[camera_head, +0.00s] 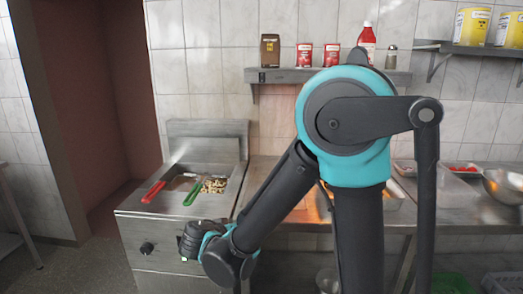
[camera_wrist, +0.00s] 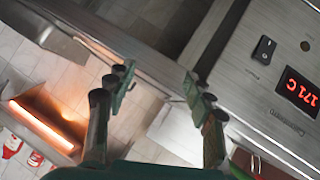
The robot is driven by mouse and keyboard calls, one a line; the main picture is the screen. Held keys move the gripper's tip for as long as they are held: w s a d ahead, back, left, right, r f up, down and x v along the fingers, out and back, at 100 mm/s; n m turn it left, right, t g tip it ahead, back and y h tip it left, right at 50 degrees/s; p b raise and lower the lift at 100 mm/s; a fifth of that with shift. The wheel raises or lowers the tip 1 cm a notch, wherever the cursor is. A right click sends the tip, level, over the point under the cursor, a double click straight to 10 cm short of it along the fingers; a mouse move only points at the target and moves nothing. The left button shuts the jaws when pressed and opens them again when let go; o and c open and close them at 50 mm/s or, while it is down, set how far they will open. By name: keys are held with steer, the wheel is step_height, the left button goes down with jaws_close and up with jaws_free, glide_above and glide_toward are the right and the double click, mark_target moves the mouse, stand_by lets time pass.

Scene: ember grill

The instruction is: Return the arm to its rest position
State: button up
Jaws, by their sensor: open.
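My arm fills the middle and right of the head view, bent at its big teal joint, with the forearm sloping down to the left. My gripper (camera_wrist: 160,85) is open in the wrist view, its two dark green fingers well apart and nothing between them. In the head view the wrist end hangs low in front of the fryer (camera_head: 135,228), near its front panel; the fingertips cannot be made out there. The fryer's panel, with a black switch (camera_wrist: 264,50) and a red display (camera_wrist: 298,92) reading 171 C, lies to the right of the fingers in the wrist view.
Red-handled (camera_head: 153,192) and green-handled (camera_head: 193,193) baskets sit in the fryer, one holding pale food. A steel counter (camera_head: 262,180) runs right, partly hidden by my arm. A wall shelf (camera_head: 275,76) holds bottles and cans. A glowing heater (camera_wrist: 45,125) shows left.

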steer(key=s+d+f+g, duration=0.1)
steer(key=d+f+g, duration=0.1)
steer(key=d, duration=0.6)
steer(key=s+d+f+g, duration=0.1)
steer(key=d+f+g, duration=0.15)
steer(key=d, duration=0.55)
steer(key=s+d+f+g+y, duration=0.2)
steer(key=s+d+y, duration=0.3)
steer(key=s+d, duration=0.4)
steer(key=shift+s+d+f, duration=0.25)
steer(key=shift+s+f, duration=0.1)
steer(key=shift+f, duration=0.35)
